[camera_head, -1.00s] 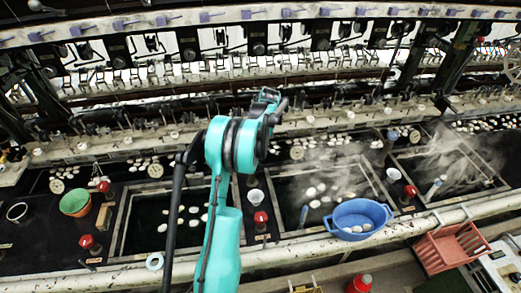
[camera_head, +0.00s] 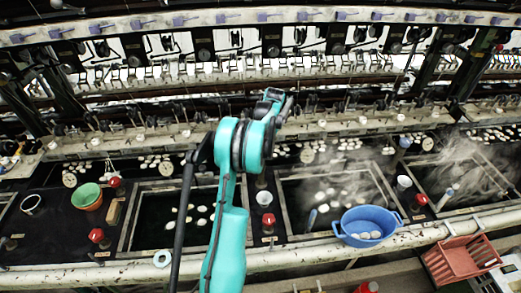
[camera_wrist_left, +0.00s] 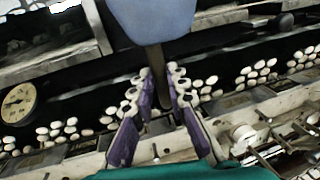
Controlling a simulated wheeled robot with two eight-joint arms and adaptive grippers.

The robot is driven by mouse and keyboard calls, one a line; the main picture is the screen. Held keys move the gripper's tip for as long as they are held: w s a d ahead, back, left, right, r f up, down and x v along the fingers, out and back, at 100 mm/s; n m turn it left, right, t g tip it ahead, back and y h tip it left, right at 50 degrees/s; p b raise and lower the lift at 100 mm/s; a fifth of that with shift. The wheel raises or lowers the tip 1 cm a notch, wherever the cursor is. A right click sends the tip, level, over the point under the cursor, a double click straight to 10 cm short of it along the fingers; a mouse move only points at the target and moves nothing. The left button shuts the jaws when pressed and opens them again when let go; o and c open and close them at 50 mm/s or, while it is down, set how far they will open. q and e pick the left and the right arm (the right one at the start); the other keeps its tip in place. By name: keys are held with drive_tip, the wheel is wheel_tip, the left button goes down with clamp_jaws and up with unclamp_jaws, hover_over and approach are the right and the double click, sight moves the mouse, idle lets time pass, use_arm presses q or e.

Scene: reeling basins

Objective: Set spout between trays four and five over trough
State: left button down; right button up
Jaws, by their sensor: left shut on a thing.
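My left gripper (camera_head: 274,101) is at the end of the teal arm, in front of the reeling machinery in the head view. In the left wrist view its purple fingers (camera_wrist_left: 159,82) are closed around a dark narrow stem (camera_wrist_left: 157,97). A smooth blue part (camera_wrist_left: 152,20) shows above the stem; I cannot tell whether this is the spout. Black trays (camera_head: 172,215) with pale cocoons line the bench, and a steaming tray (camera_head: 342,188) lies to the right. I cannot read tray numbers or single out the trough. My right gripper is not in view.
A blue basin (camera_head: 367,224) sits on the front rim at right, with a red rack (camera_head: 463,258) beyond it. A green bowl (camera_head: 87,196) stands at left. Red knobs (camera_head: 268,220) and a white cup (camera_head: 264,198) stand between trays. Purple-topped fittings (camera_head: 180,20) line the upper rail.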

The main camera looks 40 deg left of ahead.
use_arm(q)
drive_tip(key=c, duration=1.5)
unclamp_jaws()
drive_tip(key=r, duration=0.5)
drive_tip(key=w+d+r, duration=0.1)
drive_tip(key=r, duration=0.1)
drive_tip(key=shift+w+r, duration=0.1)
drive_tip(key=shift+r, duration=0.05)
